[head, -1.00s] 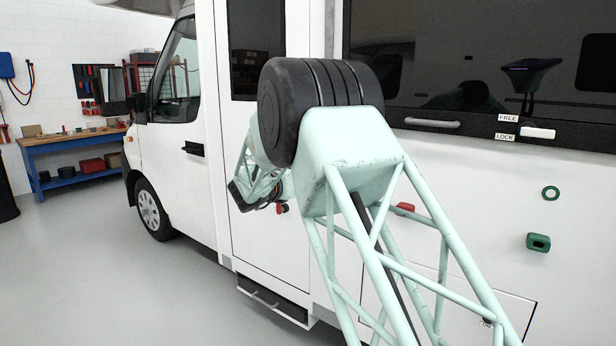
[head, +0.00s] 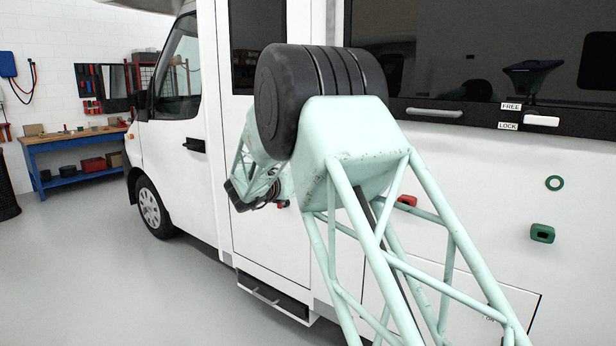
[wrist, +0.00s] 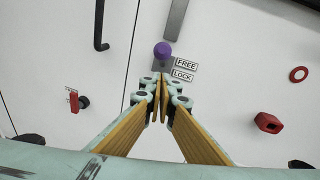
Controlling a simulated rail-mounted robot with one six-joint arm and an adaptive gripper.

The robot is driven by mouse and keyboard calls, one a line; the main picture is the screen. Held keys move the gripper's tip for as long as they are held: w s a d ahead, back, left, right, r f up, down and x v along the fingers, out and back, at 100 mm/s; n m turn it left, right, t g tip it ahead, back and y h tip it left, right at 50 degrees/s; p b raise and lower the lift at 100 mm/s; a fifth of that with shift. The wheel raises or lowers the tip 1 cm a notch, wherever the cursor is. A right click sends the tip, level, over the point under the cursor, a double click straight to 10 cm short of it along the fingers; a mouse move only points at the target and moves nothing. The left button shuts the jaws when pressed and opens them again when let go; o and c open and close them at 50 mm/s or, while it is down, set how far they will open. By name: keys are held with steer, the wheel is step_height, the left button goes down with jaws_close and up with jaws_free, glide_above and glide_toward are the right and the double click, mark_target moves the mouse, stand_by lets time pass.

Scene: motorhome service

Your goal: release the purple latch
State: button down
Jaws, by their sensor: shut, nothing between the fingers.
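The purple latch (wrist: 163,50) shows a round purple knob on the white motorhome wall in the wrist view. The knob is near the FREE label (wrist: 186,64), with the LOCK label (wrist: 182,75) just below it. My gripper (wrist: 160,84) is shut and empty. Its fingertips appear just below the knob in that picture; a gap shows between them. In the head view I cannot make out the purple latch or the fingertips behind my arm.
A red square fitting (wrist: 268,122) and a red ring (wrist: 299,74) are to the right in the wrist view. A red handle (wrist: 73,101) and a black grab bar (wrist: 98,25) are on the left. A step (head: 272,298) juts out below the door.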

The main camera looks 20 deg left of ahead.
steer(key=s+a+f, duration=0.1)
steer(key=s, duration=0.9)
steer(key=shift+s+a+p, duration=0.25)
steer(key=shift+a+p, duration=0.05)
steer(key=shift+p, duration=0.15)
steer(key=shift+f, duration=0.1)
